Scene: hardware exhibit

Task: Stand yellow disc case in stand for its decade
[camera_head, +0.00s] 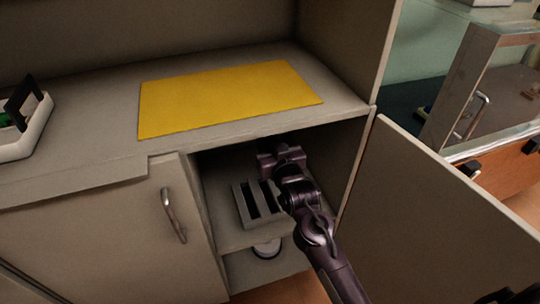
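My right gripper (279,160) reaches into the open cabinet below the counter, just above and to the right of a grey slotted stand (240,208). Whether its fingers are open or shut is unclear. The stand sits on the cabinet's upper shelf, with dark upright slots that look empty; my arm is close to its right side. A flat yellow rectangle (225,98), like a mat, lies on the counter with nothing on it. I see no clear yellow disc case. My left gripper is out of view.
A white tray (38,130) with a black frame (20,100) and something green is at the left. The right cabinet door (430,210) stands open; the left door (140,235) is shut. A white round object (267,249) lies on the lower shelf. Glass display cases stand at right.

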